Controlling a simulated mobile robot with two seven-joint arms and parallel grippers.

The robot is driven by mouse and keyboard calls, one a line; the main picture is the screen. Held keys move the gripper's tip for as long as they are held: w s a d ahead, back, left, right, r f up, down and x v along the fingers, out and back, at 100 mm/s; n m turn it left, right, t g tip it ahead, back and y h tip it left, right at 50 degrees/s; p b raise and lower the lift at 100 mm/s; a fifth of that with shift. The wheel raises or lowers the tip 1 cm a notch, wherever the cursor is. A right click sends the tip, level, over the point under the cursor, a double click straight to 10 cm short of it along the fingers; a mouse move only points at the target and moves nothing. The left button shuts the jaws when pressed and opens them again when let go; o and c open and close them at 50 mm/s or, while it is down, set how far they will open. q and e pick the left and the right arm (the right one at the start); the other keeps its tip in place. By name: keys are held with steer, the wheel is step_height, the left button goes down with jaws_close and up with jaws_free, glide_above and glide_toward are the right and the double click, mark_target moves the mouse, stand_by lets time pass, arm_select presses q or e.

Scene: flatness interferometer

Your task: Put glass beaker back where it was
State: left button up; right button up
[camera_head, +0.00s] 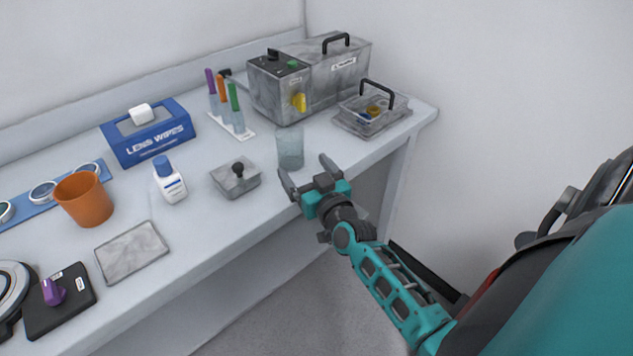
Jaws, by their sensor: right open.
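The glass beaker (290,149) is clear and stands upright on the white bench, near its front edge and in front of the grey metal instrument. My right gripper (308,174) is open, with its two fingers pointing toward the beaker from the front. The fingertips appear close to the beaker's lower part, one on the left and one on the right in the picture. I cannot tell whether they touch it. My left gripper is not in view.
A lidded grey box (235,178) stands left of the beaker. Behind are a rack of colored-capped tubes (232,121) and the metal instrument (310,77). A handled tray (371,113) is at right. A white bottle (170,181), orange cup (84,199) and lens wipes box (150,139) stand further left.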

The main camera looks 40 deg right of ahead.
steer(key=s+a+f+n+g+y, duration=0.2)
steer(key=s+a+f, duration=0.4)
steer(key=s, duration=0.3)
steer(key=s+a+f+n+g+y, duration=0.2)
steer(key=s+a+f+g, duration=0.3)
steer(key=s+a, duration=0.4)
steer(key=shift+s+a+f+n+y, duration=0.3)
steer(key=shift+s+f+y, duration=0.3)
steer(key=shift+f, duration=0.15)
steer(key=shift+w, duration=0.1)
